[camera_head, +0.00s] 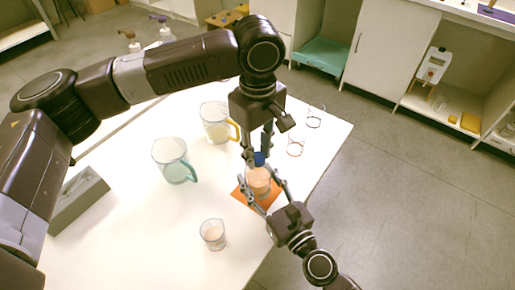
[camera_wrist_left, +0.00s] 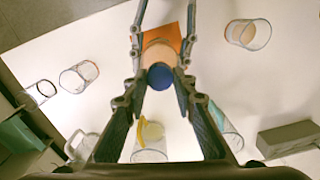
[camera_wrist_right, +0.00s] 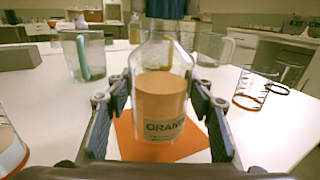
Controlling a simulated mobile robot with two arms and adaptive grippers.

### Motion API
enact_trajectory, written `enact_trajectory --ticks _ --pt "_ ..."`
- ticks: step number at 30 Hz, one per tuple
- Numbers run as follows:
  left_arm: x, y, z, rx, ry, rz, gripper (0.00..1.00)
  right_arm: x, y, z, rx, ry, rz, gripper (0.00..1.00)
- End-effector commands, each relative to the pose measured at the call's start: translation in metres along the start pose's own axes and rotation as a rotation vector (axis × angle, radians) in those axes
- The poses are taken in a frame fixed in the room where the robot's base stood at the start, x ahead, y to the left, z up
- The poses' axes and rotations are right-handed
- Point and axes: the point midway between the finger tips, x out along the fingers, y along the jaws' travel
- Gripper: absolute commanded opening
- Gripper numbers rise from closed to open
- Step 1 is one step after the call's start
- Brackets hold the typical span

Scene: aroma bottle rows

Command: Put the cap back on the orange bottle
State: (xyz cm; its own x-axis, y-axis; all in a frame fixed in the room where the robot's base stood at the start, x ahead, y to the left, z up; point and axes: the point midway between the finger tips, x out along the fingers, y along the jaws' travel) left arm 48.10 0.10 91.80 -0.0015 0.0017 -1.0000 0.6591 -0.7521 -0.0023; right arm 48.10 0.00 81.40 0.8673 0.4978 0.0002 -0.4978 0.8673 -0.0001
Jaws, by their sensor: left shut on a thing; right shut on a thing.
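The orange bottle (camera_wrist_right: 160,100), clear glass with orange contents and a label reading "ORAN", stands upright on an orange mat (camera_wrist_right: 130,146). My right gripper (camera_head: 262,189) is shut around its body; its fingers flank the bottle in the right wrist view. My left gripper (camera_wrist_left: 160,84) is shut on the blue cap (camera_wrist_left: 160,76), which also shows in the head view (camera_head: 259,158). The cap is at the bottle's mouth, over the neck, at the top edge of the right wrist view. I cannot tell whether it touches or sits on the neck.
A teal-handled beaker (camera_head: 172,160) and a yellow-handled beaker (camera_head: 216,122) stand left of the bottle. A small beaker (camera_head: 213,235) is at the front. Two glasses (camera_head: 296,142) (camera_head: 315,116) are near the right edge. A grey box (camera_head: 80,203) is at left.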

Motion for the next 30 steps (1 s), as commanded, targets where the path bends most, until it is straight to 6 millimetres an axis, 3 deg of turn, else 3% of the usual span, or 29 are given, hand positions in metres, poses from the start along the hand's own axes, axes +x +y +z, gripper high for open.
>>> enact_trajectory --ticks 29,30 --pt "0.012 0.0 0.0 0.006 0.0 -0.001 0.15 0.0 0.0 0.0 0.0 0.001 -0.001 0.05" --pt "0.011 0.0 0.0 0.007 0.0 0.0 0.15 0.0 0.0 0.0 0.0 0.001 -0.001 0.0"
